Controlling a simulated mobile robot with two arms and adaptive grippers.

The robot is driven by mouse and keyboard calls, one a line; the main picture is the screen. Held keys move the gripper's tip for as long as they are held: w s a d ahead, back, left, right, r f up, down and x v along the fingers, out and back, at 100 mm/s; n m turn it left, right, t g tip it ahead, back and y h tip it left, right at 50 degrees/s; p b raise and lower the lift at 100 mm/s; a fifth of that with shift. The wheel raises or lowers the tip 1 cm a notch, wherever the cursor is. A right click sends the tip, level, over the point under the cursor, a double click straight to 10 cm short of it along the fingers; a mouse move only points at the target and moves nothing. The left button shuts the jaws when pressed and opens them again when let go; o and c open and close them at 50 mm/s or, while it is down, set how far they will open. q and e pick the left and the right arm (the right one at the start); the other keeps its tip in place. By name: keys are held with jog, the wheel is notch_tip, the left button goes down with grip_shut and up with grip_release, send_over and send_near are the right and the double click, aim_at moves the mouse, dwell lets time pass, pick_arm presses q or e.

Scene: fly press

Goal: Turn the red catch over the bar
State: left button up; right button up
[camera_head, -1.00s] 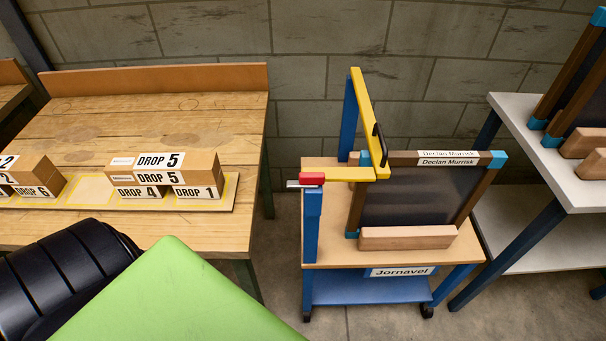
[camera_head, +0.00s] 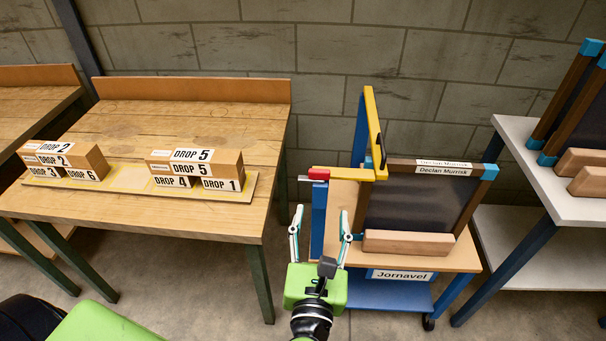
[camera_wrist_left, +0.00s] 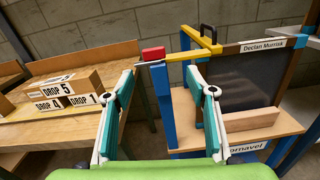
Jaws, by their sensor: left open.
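The red catch (camera_head: 319,174) sits at the top of the blue post (camera_head: 319,222) on the left of the trolley, at the end of the yellow bar (camera_head: 351,174). In the left wrist view the red catch (camera_wrist_left: 153,53) shows ahead, with the yellow bar (camera_wrist_left: 188,55) running right from it. Whether the catch lies over the bar is too small to tell. My left gripper (camera_head: 320,222) is open and empty, below and in front of the catch and apart from it. Its fingers (camera_wrist_left: 161,95) are spread in the wrist view. My right gripper is not in view.
The trolley (camera_head: 392,296) holds a dark framed board (camera_head: 410,203) behind a wooden block (camera_head: 408,243). A workbench (camera_head: 170,214) with labelled DROP boxes (camera_head: 205,165) stands left. A grey table (camera_head: 560,195) stands right. Floor shows between bench and trolley.

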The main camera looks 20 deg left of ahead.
pick_arm(q)
jog(key=r+n, duration=0.1)
jog(key=p, duration=0.2)
send_near(319, 173)
jog(key=w, duration=0.3)
jog(key=x, duration=0.5)
jog(key=p+x, duration=0.1)
jog(key=x, duration=0.2)
jog(key=shift+s+a, duration=0.15)
jog(key=shift+a, duration=0.2)
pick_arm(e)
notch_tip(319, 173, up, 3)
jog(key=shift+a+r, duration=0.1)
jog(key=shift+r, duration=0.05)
pick_arm(q)
jog(key=c, duration=1.1)
